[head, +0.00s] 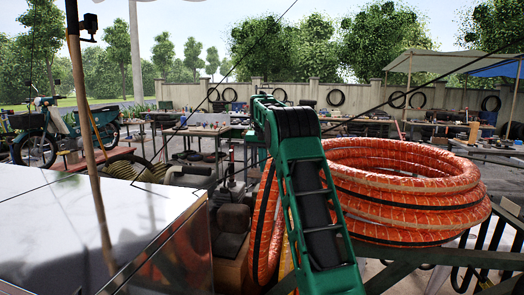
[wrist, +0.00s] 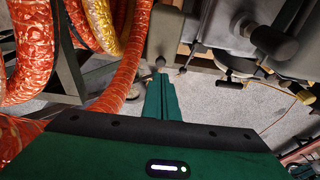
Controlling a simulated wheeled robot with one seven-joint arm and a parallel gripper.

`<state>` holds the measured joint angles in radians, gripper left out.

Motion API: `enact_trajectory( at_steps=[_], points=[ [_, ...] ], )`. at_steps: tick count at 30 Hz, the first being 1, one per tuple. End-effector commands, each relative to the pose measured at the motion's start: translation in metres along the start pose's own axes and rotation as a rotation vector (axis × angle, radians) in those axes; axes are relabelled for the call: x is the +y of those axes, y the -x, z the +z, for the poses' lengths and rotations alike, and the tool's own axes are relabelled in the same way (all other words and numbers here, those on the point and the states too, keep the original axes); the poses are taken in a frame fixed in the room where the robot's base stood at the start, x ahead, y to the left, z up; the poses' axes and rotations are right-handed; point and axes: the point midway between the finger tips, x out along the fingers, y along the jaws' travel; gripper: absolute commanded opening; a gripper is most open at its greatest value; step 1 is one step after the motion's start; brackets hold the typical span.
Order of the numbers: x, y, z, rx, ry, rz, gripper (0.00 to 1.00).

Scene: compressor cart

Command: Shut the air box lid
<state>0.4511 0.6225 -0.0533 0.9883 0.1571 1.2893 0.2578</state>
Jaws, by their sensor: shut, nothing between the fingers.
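My gripper (wrist: 161,76) shows in the wrist view as green fingers shut together and empty, pointing away over the grey ground. Grey metal machinery (wrist: 225,28) with dark round knobs is beyond and to the right of the fingertips. A grey post stands close to the tips; I cannot tell whether they touch it. I cannot pick out the air box lid for certain in either view, nor tell whether it is open. In the head view my green arm crosses the middle, and the gripper cannot be made out.
A thick coil of orange hose (head: 405,190) lies right of my arm; orange hose (wrist: 115,85) also fills the left of the wrist view. A shiny pale panel (head: 70,230) and a wooden pole (head: 88,140) are at left. Workbenches and a motorbike (head: 65,130) stand behind.

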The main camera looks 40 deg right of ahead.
Motion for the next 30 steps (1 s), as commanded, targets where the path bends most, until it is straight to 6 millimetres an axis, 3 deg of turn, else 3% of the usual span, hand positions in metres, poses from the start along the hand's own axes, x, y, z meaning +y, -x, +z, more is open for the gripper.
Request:
enact_trajectory(
  at_steps=[6,16,30],
  points=[
    [-0.002,0.038,-0.013,0.002,0.002,-0.001,0.00],
    [-0.006,0.078,-0.025,0.001,0.006,-0.002,0.00],
    [-0.008,0.102,-0.035,0.000,0.007,-0.002,0.00]
  ],
)
